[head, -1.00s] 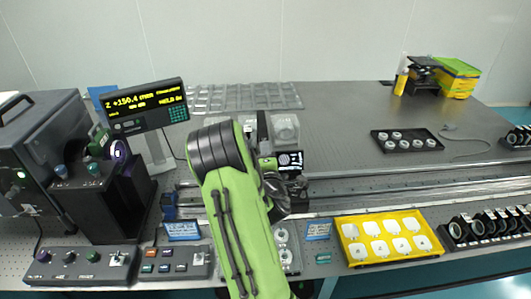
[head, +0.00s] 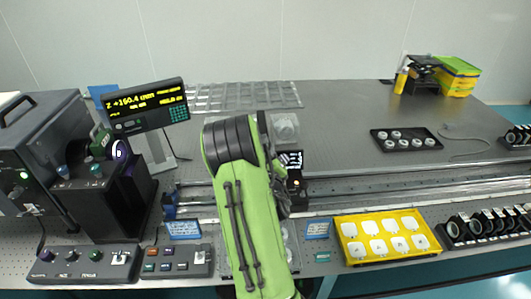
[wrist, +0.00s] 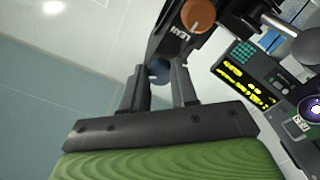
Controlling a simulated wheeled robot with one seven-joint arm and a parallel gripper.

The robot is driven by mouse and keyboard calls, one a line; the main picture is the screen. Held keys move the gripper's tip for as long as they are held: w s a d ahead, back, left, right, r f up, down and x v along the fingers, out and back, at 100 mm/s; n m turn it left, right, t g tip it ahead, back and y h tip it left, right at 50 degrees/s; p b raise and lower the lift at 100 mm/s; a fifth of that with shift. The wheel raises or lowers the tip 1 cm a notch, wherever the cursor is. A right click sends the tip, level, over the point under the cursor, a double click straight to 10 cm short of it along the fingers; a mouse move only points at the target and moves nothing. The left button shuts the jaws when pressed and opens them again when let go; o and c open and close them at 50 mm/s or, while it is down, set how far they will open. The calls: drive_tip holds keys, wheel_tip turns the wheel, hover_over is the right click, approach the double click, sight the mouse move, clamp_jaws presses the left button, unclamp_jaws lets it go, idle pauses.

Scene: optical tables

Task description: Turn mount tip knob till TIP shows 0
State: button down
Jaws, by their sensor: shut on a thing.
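In the wrist view my gripper (wrist: 160,80) has its two fingers on either side of a dark blue knob (wrist: 158,68) and is shut on it. The knob sits on a black mount (wrist: 176,45). A copper-coloured knob (wrist: 198,15) is on the same mount, with a small white label between the two. In the head view my green arm hides the gripper and most of the mount. A small black screen (head: 290,160) shows beside the arm; its text is too small to read.
A readout with yellow digits (head: 145,104) stands at the back left; it also shows in the wrist view (wrist: 245,78). A rail (head: 400,180) crosses the table. A yellow tray (head: 388,238) and a control box (head: 82,266) lie at the front.

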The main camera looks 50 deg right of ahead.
drive_tip(key=m+p, duration=0.1)
drive_tip(key=m, duration=0.8)
drive_tip(key=m+p, duration=0.2)
drive_tip(key=m, duration=0.7)
drive_tip(key=shift+a+f+m, duration=0.15)
drive_tip(key=shift+f+m, duration=0.05)
drive_tip(key=shift+m, duration=0.2)
drive_tip(key=c, duration=1.3)
unclamp_jaws()
drive_tip(key=o, duration=0.4)
drive_tip(key=shift+r, duration=0.15)
drive_tip(key=shift+o, duration=0.2)
